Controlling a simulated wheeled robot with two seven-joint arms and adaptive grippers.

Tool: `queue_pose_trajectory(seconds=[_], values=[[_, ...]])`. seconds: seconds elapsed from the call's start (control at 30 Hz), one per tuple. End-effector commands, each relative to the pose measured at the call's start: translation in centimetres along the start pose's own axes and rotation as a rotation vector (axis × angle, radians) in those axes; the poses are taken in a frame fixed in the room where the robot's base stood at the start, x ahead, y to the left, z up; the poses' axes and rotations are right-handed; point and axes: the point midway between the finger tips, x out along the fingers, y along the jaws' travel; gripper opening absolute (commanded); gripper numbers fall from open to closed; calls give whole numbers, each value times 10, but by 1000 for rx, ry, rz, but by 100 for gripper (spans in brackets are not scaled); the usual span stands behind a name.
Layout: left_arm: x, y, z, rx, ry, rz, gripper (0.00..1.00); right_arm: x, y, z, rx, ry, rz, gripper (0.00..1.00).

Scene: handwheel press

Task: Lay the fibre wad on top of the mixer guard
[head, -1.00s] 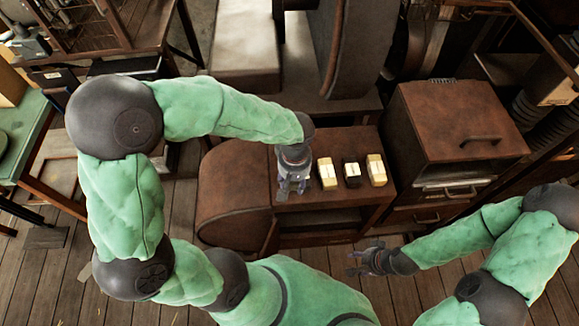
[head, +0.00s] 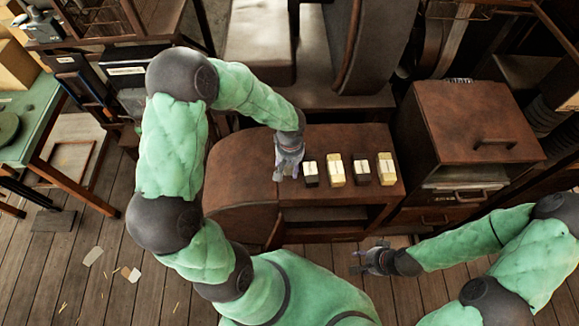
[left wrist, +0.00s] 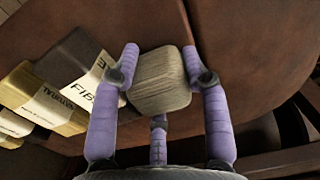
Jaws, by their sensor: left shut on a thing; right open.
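The fibre wad, a pale brown, fibrous block (left wrist: 161,80), sits between the fingers of my left gripper (left wrist: 166,66) in the left wrist view. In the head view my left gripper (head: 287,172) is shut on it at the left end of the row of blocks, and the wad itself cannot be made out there. The rounded brown housing (head: 238,180), which looks like the mixer guard, lies just left of that gripper. I cannot tell whether the wad touches the surface below. My right gripper (head: 365,261) is open and empty, in front of the cabinet.
Several labelled blocks, dark and yellow, stand in a row right of my left gripper; the nearest is a dark block (head: 311,173). A brown box with a handle (head: 475,125) stands at the right. The housing's top looks clear.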

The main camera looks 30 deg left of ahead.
Motion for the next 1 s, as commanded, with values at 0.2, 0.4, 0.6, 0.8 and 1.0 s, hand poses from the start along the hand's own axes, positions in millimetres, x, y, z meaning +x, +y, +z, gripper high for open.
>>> queue_pose_trajectory(seconds=[0.2, 0.4, 0.6, 0.8, 1.0], values=[[3, 0, 0, 0, 1, 0, 18, 0, 0, 0, 0, 0, 0, 46], [7, 0, 0, 0, 1, 0, 18, 4, 2, 0, 0, 0, 0, 46], [5, 0, 0, 0, 1, 0, 70, 3, 1, 0, 0, 0, 0, 46], [5, 0, 0, 0, 1, 0, 70, 3, 1, 0, 0, 0, 0, 46], [-6, 1, -1, -1, 4, 2, 70, -2, -1, 0, 0, 0, 0, 46]])
